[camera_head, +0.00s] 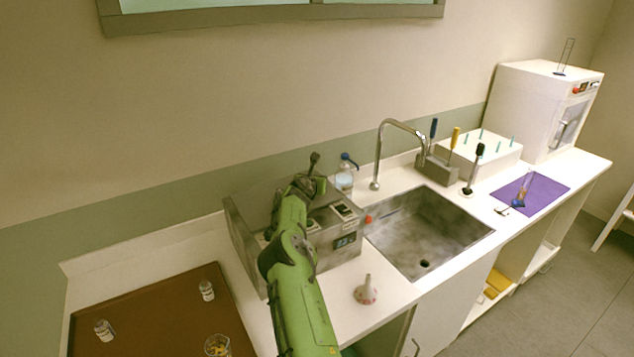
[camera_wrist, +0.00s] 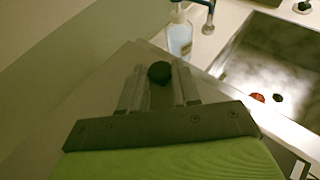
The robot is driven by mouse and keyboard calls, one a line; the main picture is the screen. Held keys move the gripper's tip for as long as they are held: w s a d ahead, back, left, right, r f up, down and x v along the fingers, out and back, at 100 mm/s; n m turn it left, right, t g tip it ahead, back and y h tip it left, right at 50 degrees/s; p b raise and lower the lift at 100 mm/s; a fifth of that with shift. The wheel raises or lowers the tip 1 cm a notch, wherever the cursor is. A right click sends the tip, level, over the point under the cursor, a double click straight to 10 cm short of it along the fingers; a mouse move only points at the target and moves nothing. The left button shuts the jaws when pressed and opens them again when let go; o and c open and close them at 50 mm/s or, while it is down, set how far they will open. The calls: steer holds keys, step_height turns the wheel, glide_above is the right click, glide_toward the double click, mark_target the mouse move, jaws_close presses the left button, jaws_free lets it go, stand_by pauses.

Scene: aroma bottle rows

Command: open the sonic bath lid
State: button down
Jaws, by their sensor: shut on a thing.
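The sonic bath (camera_head: 250,226) is a grey metal box on the counter left of the sink, with a control panel (camera_head: 345,241) on its front. Its grey lid shows in the wrist view (camera_wrist: 95,92), and it looks closed, lying flat on top. A black round knob (camera_wrist: 159,72) stands on the lid. My gripper (camera_wrist: 160,84) is shut on this knob, with one finger on each side. In the head view my green arm reaches over the bath and hides much of the lid; my gripper (camera_head: 314,166) is at its top.
A wash bottle (camera_head: 345,177) stands just behind the bath, near the faucet (camera_head: 378,150). The sink (camera_head: 425,232) is to the right. A small flask (camera_head: 366,291) stands in front. A brown tray (camera_head: 150,309) with small bottles and a beaker lies to the left.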

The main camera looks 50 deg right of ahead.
steer(key=w+a+r+n+t+h, duration=0.1)
steer(key=w+a+r+n+h, duration=0.15)
steer(key=a+r, duration=0.4)
steer(key=w+a+r+n+t+h, duration=0.1)
steer(key=a+r+n+h, duration=0.25)
steer(key=r, duration=0.65)
steer(key=w+a+r+n+t, duration=0.2)
steer(key=a+n+t, duration=0.3)
steer(key=a, duration=0.5)
steer(key=w+a+r+n+t, duration=0.3)
steer(key=a+n, duration=0.4)
steer(key=a, duration=0.3)
steer(key=shift+w+r+t, duration=0.15)
steer(key=shift+w+t, duration=0.4)
steer(key=shift+t, duration=0.65)
steer(key=c, duration=0.9)
jaws_free()
steer(key=shift+o, duration=0.2)
